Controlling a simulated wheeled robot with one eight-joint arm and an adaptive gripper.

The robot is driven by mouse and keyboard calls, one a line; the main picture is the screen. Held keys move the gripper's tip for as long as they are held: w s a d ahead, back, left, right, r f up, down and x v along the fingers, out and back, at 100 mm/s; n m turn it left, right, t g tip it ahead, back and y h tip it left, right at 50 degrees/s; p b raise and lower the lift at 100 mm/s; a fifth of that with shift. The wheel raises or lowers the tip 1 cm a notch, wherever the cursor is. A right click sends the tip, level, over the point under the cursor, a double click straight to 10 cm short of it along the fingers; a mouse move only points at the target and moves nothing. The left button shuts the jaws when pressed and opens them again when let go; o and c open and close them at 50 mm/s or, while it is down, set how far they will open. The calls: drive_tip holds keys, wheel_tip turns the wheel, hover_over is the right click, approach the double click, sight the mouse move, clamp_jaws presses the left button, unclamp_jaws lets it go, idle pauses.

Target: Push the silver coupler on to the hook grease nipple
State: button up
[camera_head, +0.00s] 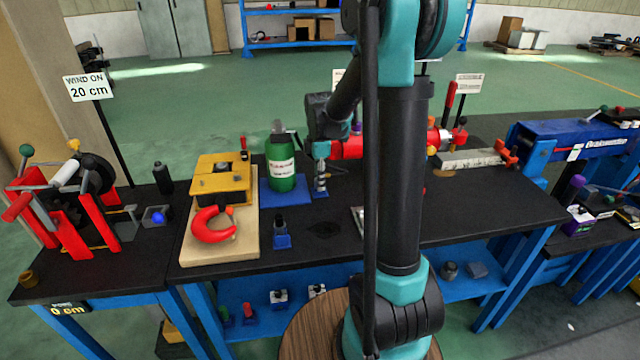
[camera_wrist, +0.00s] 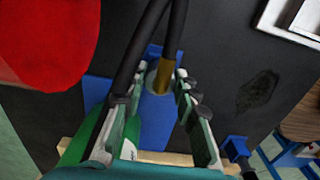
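My gripper (camera_head: 320,192) points down at the middle of the bench, just right of the green grease can (camera_head: 282,168). In the wrist view the fingers of my gripper (camera_wrist: 168,112) are apart, with a gap between them. A brass-coloured cylinder (camera_wrist: 163,76) at the end of a black hose shows in this gap, over a blue base (camera_wrist: 156,115); I cannot tell whether it touches a finger. No silver coupler can be made out clearly. The red hook (camera_head: 213,226) lies on a wooden board (camera_head: 245,245) with its yellow block (camera_head: 222,184), left of the can. Its grease nipple is too small to tell.
A red cylinder (camera_head: 350,147) lies behind my gripper and fills the wrist view's upper left. A small blue holder (camera_head: 282,236) stands in front of the can. A red winch (camera_head: 75,205) is at left, a blue machine (camera_head: 575,142) at right. The bench front right is mostly clear.

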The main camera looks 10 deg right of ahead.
clamp_jaws()
drive_tip(key=shift+r, duration=2.25)
